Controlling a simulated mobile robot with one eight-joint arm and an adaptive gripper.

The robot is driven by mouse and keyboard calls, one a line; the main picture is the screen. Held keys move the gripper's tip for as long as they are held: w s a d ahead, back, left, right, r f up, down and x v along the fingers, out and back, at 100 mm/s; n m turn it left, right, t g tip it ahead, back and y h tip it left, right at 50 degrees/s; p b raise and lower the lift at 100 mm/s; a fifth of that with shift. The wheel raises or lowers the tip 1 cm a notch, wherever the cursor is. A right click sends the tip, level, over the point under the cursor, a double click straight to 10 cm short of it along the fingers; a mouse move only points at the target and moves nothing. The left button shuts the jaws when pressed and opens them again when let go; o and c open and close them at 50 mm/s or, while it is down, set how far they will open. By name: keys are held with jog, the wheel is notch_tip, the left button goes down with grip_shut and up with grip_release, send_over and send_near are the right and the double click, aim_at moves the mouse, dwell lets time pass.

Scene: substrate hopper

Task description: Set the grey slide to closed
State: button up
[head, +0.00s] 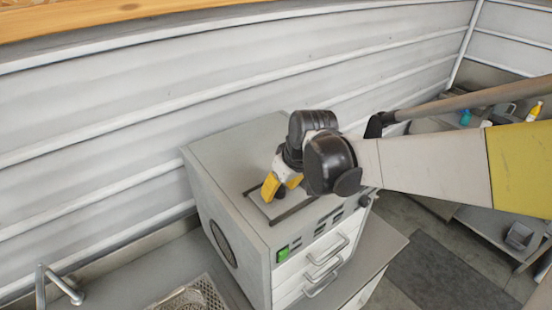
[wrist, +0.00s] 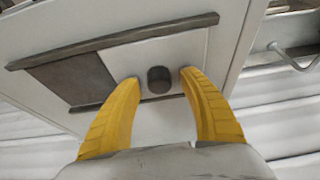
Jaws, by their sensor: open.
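The grey slide (wrist: 130,58) is a light flat plate with a round dark knob (wrist: 159,79), seen in the wrist view between two dark rails (wrist: 120,40). To its left in that view, a dark rectangular area (wrist: 72,78), which looks like an uncovered opening, lies between the rails. My gripper (wrist: 161,77) is open, with one yellow finger on each side of the knob. I cannot tell whether either finger touches it. In the head view my gripper (head: 280,187) is low over the top of the grey hopper cabinet (head: 222,165) and hides most of the slide.
The cabinet front has a green switch (head: 283,254), dark controls and drawers with bar handles (head: 327,252). A wire basket (head: 192,297) and a tap (head: 62,285) are at the lower left. A ribbed white wall (head: 130,110) stands behind the cabinet. Cluttered shelves are at the right.

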grip_shut()
jog(key=shift+d, duration=0.1)
jog(key=w+d, duration=0.2)
jog(key=d, duration=0.1)
jog(key=w+d+b, duration=0.1)
jog(key=w+d, duration=0.1)
jog(key=d, duration=0.2)
jog(key=w+d+b, duration=0.1)
jog(key=w+d, duration=0.2)
jog(key=shift+d, duration=0.25)
jog(key=shift+a+r, duration=0.1)
jog(key=shift+c, duration=0.7)
grip_release()
jog(key=shift+o, duration=0.7)
jog(key=shift+w+d, duration=0.2)
